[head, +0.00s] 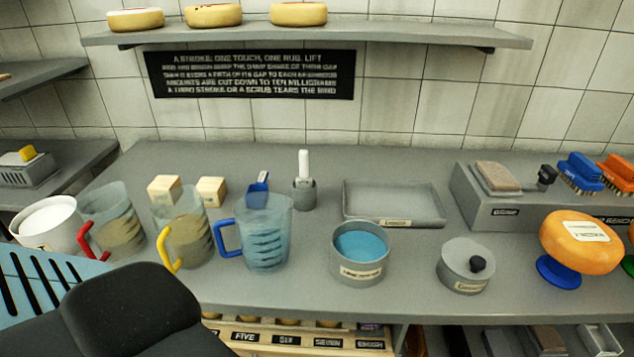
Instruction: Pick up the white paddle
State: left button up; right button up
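A white upright piece (303,163), which looks like the white paddle, stands in a small grey holder (305,195) at the back middle of the counter. Its lower end is hidden inside the holder. A blue scoop-like tool (258,187) stands just left of it, partly behind a blue-handled jug. Neither of my grippers shows in the head view. A dark rounded shape at the lower left looks like part of my own arm, and no fingers are visible on it.
Clear jugs with red (125,222), yellow (188,238) and blue (268,238) handles stand in front and left. A grey tray (438,216) lies right of the holder. A pot of blue contents (360,272) and a lidded pot (466,280) stand nearer. Free counter lies between.

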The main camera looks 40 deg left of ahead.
aim_at(304, 182)
jog(key=l, duration=0.25)
jog(key=i+l, duration=0.15)
jog(key=l+u, duration=0.1)
jog(key=u, duration=2.1)
